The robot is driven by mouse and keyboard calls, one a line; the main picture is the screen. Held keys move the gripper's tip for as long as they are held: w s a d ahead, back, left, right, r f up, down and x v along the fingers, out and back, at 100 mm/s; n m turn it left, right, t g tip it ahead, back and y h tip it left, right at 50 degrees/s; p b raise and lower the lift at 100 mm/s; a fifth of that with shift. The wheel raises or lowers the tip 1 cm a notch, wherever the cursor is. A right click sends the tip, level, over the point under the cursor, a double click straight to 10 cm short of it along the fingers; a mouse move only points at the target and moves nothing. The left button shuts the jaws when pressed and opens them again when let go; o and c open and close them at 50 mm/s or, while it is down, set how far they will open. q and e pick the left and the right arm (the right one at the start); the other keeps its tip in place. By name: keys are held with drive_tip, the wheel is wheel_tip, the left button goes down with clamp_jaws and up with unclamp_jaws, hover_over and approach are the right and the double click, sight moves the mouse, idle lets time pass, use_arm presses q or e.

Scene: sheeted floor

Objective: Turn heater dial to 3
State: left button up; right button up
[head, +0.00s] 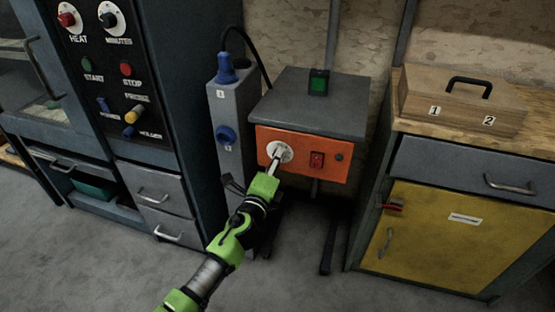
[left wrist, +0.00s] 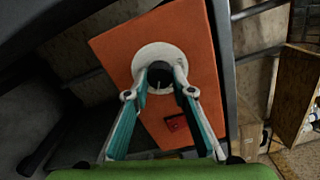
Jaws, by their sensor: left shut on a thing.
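The heater is a grey box (head: 308,98) with an orange front panel (head: 262,137). A dial with a round white plate (head: 285,148) sits at the left of that panel. My left gripper (head: 276,160) is at the dial, reaching it from the front. In the left wrist view, the two fingertips (left wrist: 160,78) are closed on the sides of the dark dial knob (left wrist: 159,72), in front of the white plate (left wrist: 158,50). The numbers on the dial are too small to read, and the fingers partly cover it. My right gripper is not in view.
A grey post with blue knobs (head: 226,134) stands close left. A yellow cabinet (head: 430,240) carries a wooden box (head: 460,105) at right.

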use_arm(q)
drive_tip(key=shift+f, duration=0.15)
drive_tip(key=o, duration=1.1)
drive_tip(key=shift+o, duration=0.2)
drive_tip(key=v, duration=1.2)
